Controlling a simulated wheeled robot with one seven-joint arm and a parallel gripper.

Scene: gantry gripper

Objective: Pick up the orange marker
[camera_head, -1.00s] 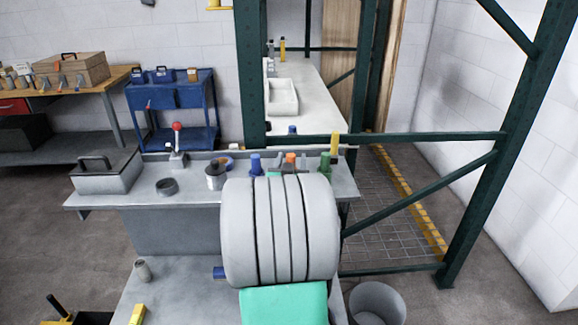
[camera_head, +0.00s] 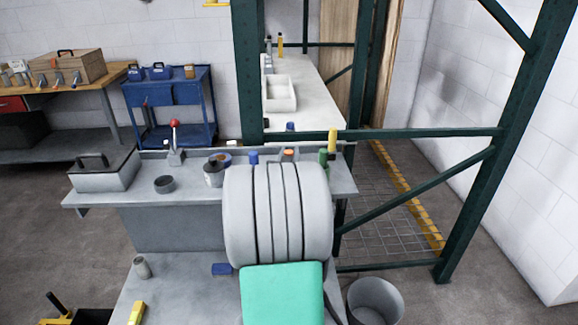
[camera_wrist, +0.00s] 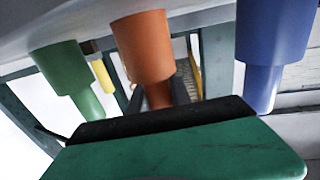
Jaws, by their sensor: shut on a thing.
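The orange marker (camera_wrist: 143,50) is in the middle of the wrist view, its narrow end running behind the black edge of my gripper (camera_wrist: 160,120). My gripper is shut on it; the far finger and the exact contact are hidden. A green marker (camera_wrist: 62,68) is to the left and a blue marker (camera_wrist: 273,32) to the right, both apart from the orange one. In the head view the tip of the orange marker (camera_head: 289,154) shows above my grey arm, between the blue marker (camera_head: 253,158) and the green marker (camera_head: 323,158). My gripper is hidden there.
A yellow upright piece (camera_head: 332,140) stands by the green marker. A grey toolbox (camera_head: 105,170), a dark ring (camera_head: 165,184) and a grey cup (camera_head: 213,173) are left on the shelf (camera_head: 140,195). Dark green frame posts (camera_head: 248,75) rise behind. A bin (camera_head: 375,300) is lower right.

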